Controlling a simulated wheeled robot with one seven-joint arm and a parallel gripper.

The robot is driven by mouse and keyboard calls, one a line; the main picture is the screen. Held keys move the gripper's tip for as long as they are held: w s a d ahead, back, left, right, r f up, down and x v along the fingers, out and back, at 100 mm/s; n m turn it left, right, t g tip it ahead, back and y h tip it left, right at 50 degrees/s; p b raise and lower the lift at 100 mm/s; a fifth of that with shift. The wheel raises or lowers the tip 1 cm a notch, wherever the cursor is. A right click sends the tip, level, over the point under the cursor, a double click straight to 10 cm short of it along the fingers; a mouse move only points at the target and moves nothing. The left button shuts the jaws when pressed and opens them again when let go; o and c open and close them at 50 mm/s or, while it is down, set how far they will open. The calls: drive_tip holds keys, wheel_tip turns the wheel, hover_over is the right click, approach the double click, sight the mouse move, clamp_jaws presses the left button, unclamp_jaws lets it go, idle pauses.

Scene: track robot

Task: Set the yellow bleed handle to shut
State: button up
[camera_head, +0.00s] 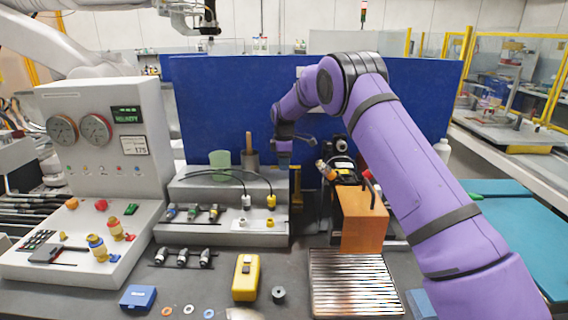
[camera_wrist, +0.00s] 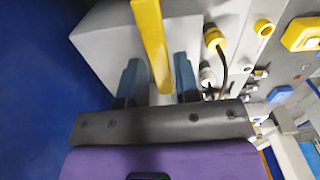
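The yellow bleed handle appears to be the upright yellow bar (camera_head: 297,182) at the right side of the grey stepped block, partly in shadow. In the wrist view a long yellow bar (camera_wrist: 152,40) runs from the top edge down between my fingers. My gripper (camera_head: 283,150) hangs just above the block's right rear, in front of the blue panel. In the wrist view my gripper (camera_wrist: 158,78) has its two blue-grey fingers spread, one on each side of the bar. A gap shows on the left; whether the right finger touches the bar is unclear.
The grey block (camera_head: 225,232) carries cables and connectors. An orange box (camera_head: 364,220) and dark machinery stand close to the right. A gauge panel (camera_head: 105,140) stands at left. A yellow device (camera_head: 246,278) and a metal grate (camera_head: 352,284) lie in front. A blue panel (camera_head: 220,100) closes the back.

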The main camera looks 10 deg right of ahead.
clamp_jaws()
drive_tip(key=shift+s, duration=0.1)
drive_tip(key=s+n, duration=0.1)
drive_tip(key=n, duration=0.2)
drive_tip(key=shift+s+n, duration=0.2)
drive_tip(key=shift+n, duration=0.1)
drive_tip(key=n, duration=0.1)
drive_tip(key=s+n, duration=0.1)
drive_tip(key=n, duration=0.1)
drive_tip(key=shift+s+d+n, duration=0.2)
drive_tip(key=shift+s+n, duration=0.1)
drive_tip(key=shift+n, duration=0.1)
drive_tip(key=shift+s+d+r+n, duration=0.1)
drive_tip(key=shift+s+d+n, duration=0.4)
drive_tip(key=shift+n, duration=1.2)
drive_tip(key=shift+s+d+f+n, duration=0.1)
drive_tip(key=shift+s+d+n, duration=0.4)
drive_tip(key=shift+n, duration=1.2)
drive_tip(key=shift+s+d+r+n, duration=0.1)
drive_tip(key=shift+s+d+n, duration=0.4)
drive_tip(key=shift+n, duration=1.2)
drive_tip(key=shift+w+d, duration=0.1)
drive_tip(key=shift+d, duration=0.05)
